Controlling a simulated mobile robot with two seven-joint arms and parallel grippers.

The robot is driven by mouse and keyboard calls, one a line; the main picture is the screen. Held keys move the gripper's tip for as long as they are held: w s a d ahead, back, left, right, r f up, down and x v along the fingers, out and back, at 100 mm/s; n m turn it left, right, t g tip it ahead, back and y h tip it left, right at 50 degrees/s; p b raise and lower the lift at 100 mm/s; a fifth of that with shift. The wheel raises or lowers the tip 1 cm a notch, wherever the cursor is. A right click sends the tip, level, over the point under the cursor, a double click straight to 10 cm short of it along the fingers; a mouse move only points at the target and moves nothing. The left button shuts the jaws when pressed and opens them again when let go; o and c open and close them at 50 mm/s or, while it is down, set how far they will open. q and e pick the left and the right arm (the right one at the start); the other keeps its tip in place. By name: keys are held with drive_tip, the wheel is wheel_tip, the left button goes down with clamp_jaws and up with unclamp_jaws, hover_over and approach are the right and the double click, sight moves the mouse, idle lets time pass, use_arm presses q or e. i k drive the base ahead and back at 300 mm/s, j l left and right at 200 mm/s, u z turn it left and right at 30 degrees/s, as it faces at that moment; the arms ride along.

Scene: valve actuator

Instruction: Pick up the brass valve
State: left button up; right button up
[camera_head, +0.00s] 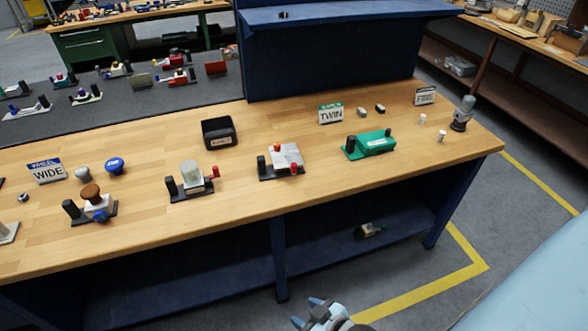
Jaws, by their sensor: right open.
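I cannot tell for sure which thing is the brass valve. A small yellowish and dark part (368,230) lies on the lower shelf under the bench and is too small to make out. On the bench top stands a fixture with a brown knob and a blue knob (94,204). My right gripper (307,312) is at the bottom edge, open and empty, in front of the bench and apart from everything on it. My left gripper is not in view.
The wooden bench (330,190) holds several fixtures, including a green one (370,145), a black bin (219,132) and label signs, such as WIDE (46,170) and TWIN (331,114). A bench leg (279,258) stands left of the shelf part. The shelf (190,285) is otherwise mostly clear.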

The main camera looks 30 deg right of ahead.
sight(280, 160)
drive_tip(key=i+l+z, duration=0.1)
drive_tip(key=l, duration=0.25)
drive_tip(key=i+l+z, duration=0.1)
drive_tip(key=l, duration=0.2)
drive_tip(key=i+l+z, duration=0.15)
drive_tip(key=i+l, duration=0.25)
drive_tip(key=i+l+z, duration=0.1)
drive_tip(key=i+l, duration=0.2)
drive_tip(key=i, duration=0.2)
